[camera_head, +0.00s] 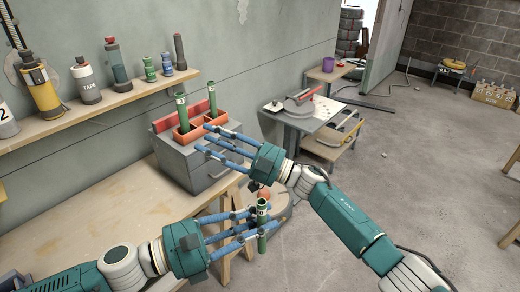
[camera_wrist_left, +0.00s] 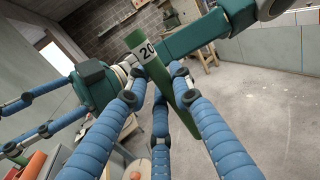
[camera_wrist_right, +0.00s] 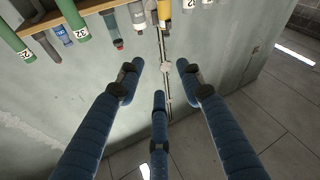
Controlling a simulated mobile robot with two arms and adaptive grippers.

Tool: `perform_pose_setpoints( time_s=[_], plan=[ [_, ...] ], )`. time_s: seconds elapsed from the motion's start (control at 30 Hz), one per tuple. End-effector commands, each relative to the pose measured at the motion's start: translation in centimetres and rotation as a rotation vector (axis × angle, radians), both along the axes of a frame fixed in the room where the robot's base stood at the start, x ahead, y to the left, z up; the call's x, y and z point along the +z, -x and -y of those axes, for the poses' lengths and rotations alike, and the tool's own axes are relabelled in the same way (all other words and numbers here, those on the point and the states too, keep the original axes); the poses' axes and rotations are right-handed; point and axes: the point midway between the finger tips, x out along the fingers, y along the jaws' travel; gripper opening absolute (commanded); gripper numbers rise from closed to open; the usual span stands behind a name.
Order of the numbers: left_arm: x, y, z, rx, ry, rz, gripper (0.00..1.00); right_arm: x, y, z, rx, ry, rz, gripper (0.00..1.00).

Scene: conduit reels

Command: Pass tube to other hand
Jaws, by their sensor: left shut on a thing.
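A green tube (camera_head: 262,243) with a white label stands near upright in my left gripper (camera_head: 260,217), in front of the workbench. In the left wrist view the tube (camera_wrist_left: 181,92) reads "20" and is pinched between the blue fingers (camera_wrist_left: 152,88). My right gripper (camera_head: 204,139) is farther back, beyond and left of the tube, in front of the grey box. Its fingers are spread and empty; in the right wrist view (camera_wrist_right: 162,75) nothing lies between them. It is apart from the tube.
Two more green tubes (camera_head: 182,113) stand in an orange tray (camera_head: 187,136) on a grey box (camera_head: 183,166). A wall shelf (camera_head: 110,102) carries bottles and tubes. A cutting machine (camera_head: 300,106) stands on a table behind. Floor at right is open.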

Motion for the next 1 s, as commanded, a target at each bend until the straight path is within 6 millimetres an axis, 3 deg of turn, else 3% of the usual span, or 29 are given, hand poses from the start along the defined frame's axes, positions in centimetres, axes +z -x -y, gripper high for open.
perform_pose_setpoints(
  time_s=[0.03, 0.1, 0.23, 0.37, 0.5, 0.63, 0.8, 1.0],
  plan=[
    [0.0, 0.0, 0.0, 0.000, 0.000, 0.000, 0.00, 2.7, 1.5, -1.2, 0.074, 0.020, 0.054, 0.37],
    [0.0, 0.0, 0.0, 0.000, 0.000, 0.000, 0.00, 5.6, 4.2, -2.7, 0.186, 0.062, 0.120, 0.37],
    [0.0, 0.0, 0.0, 0.000, 0.000, 0.000, 0.00, 9.7, 10.4, -4.8, 0.419, 0.213, 0.245, 0.37],
    [0.0, 0.0, 0.0, 0.000, 0.000, 0.000, 0.00, 11.0, 16.8, -4.9, 0.646, 0.482, 0.351, 0.37],
    [0.0, 0.0, 0.0, 0.000, 0.000, 0.000, 0.00, 10.1, 20.7, -1.9, 0.788, 0.858, 0.410, 0.37],
    [0.0, 0.0, 0.0, 0.000, 0.000, 0.000, 0.00, 9.5, 21.5, 2.7, 0.802, 1.239, 0.413, 0.37],
    [0.0, 0.0, 0.0, 0.000, 0.000, 0.000, 0.00, 10.6, 20.7, 8.9, 0.698, 1.637, 0.367, 0.37],
    [0.0, 0.0, 0.0, 0.000, 0.000, 0.000, 0.00, 12.0, 19.9, 12.6, 0.586, 1.848, 0.317, 0.37]
  ],
)
